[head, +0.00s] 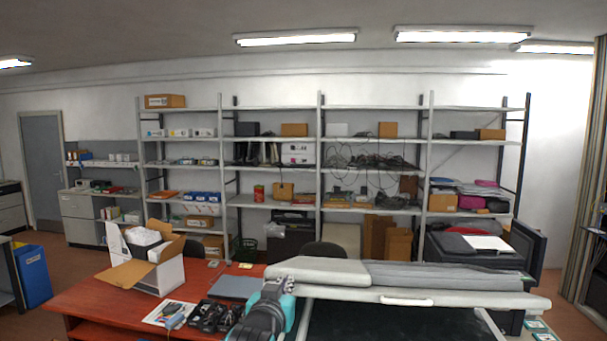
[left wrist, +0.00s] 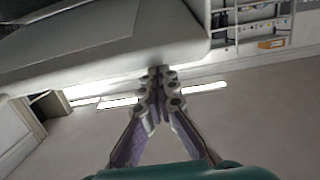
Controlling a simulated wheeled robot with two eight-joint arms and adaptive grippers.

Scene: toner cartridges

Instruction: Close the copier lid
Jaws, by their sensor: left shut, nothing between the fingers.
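The copier lid (head: 420,296) is a long light-grey slab with a document feeder on top and a white front handle (head: 405,301). It stands raised, with a gap over the dark copier bed (head: 395,322). My left gripper (head: 283,285) is at the lid's left end in the head view. In the left wrist view, the gripper (left wrist: 159,73) has its fingers shut and empty, with the tips at the edge of the pale lid (left wrist: 110,50). I cannot tell whether they touch it. My right gripper is not in view.
A red desk (head: 95,295) at the left holds an open cardboard box (head: 150,265), a grey laptop-like slab (head: 235,287) and black items (head: 210,316). Shelves (head: 322,165) line the back wall. A blue bin (head: 33,275) stands at far left. Open floor (head: 570,310) shows at right.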

